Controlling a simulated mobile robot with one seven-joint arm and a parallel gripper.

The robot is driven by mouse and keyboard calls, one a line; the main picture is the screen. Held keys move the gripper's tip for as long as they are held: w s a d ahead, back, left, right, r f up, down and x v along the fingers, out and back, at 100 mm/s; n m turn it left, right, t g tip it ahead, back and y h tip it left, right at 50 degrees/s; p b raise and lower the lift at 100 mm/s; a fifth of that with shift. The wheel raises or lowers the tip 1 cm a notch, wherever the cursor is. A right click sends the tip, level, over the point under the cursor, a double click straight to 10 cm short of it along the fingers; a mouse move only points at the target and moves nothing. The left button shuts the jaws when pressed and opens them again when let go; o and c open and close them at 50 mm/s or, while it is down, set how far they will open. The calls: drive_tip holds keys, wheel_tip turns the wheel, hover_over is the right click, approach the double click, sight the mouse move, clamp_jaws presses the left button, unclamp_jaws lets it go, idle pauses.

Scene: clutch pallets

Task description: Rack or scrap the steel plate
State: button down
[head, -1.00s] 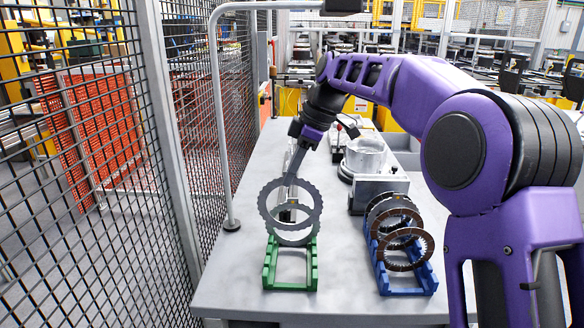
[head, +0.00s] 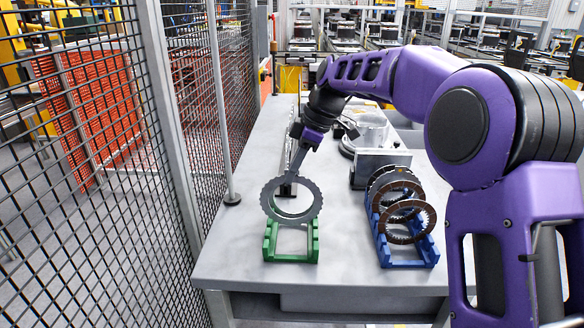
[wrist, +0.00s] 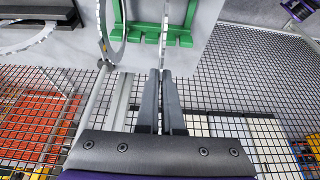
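The steel plate (head: 315,201) is a grey ring with a toothed outer edge. It stands upright over the back part of the green rack (head: 270,255), its lower edge close to the rack. My gripper (head: 293,177) is shut on the plate's top edge. In the wrist view my gripper (wrist: 161,73) has the plate (wrist: 166,40) edge-on between its fingers, over the green rack (wrist: 181,40). Another ring (wrist: 122,38) shows at the rack's left end there. In the head view it largely overlaps the held plate. Whether the held plate touches a slot is unclear.
A blue rack (head: 413,262) with several dark friction rings (head: 428,216) stands to the right. Behind it are a grey block (head: 375,163) and a metal cylinder (head: 370,135). Mesh fencing (head: 90,200) runs along the left. The bench (head: 345,262) is bare between the racks.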

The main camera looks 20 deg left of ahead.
drive_tip(key=shift+f+b, duration=1.25)
drive_tip(key=shift+f, duration=0.95)
drive_tip(key=c, duration=1)
unclamp_jaws()
wheel_tip(320, 180, up, 6)
drive_tip(key=p, duration=0.5)
drive_tip(key=shift+f, duration=0.15)
drive_tip(key=shift+r, duration=1.1)
